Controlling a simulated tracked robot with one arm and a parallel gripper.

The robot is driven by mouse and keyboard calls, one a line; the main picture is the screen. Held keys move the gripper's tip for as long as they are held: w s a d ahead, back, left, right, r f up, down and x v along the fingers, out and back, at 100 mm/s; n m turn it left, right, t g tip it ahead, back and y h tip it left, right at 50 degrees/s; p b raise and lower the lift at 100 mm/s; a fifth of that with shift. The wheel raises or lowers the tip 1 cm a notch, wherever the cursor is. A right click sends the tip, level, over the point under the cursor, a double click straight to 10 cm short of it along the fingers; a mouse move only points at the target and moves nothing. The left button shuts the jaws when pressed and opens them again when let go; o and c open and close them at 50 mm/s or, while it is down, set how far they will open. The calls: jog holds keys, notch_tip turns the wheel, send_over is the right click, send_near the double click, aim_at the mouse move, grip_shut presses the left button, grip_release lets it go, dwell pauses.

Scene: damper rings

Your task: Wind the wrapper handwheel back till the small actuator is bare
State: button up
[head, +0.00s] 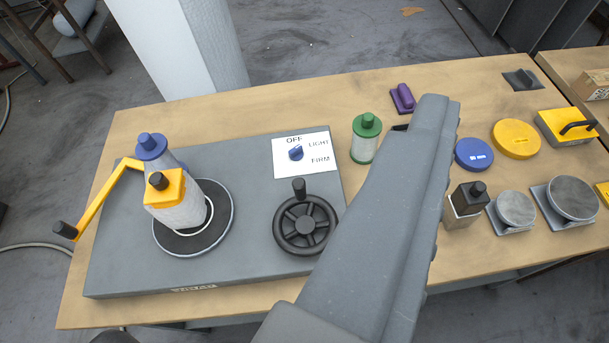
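The wrapper is a grey flat machine (130,270) on the wooden bench. Its black handwheel (306,225), with an upright knob, sits at the right of the deck. On the round turntable (222,240) at the left stands an actuator (180,212) with a yellow top and black knob. Its body looks whitish, as if covered in film. A blue-topped spool (152,147) stands close behind it. A yellow crank arm (103,198) reaches out to the left.
A blue dial (296,153) sits on the OFF/LIGHT/FIRM plate; its setting is unclear. A green-capped spool (365,140) and purple block (403,98) stand near my arm. Discs, a black-topped block (466,203) and small scales (515,209) crowd the right. A white pillar (190,45) rises behind.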

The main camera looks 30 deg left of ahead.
jog(key=w+a+f+n+g+p, duration=0.35)
jog(key=w+f, duration=0.35)
jog(key=w, duration=0.5)
jog(key=n+g+p, duration=0.8)
jog(key=n+g, duration=0.3)
send_over(299, 181)
jog(key=f, duration=2.9)
jog(key=shift+w+d+f, duration=0.15)
jog(key=shift+d+f, duration=0.15)
jog(key=shift+d, duration=0.05)
jog(key=shift+s+a+f+n, duration=0.2)
jog(key=shift+a+f+n, duration=0.15)
jog(key=shift+f, duration=0.25)
jog(key=shift+f+b, duration=1.35)
jog(key=shift+f, duration=3.15)
grip_shut()
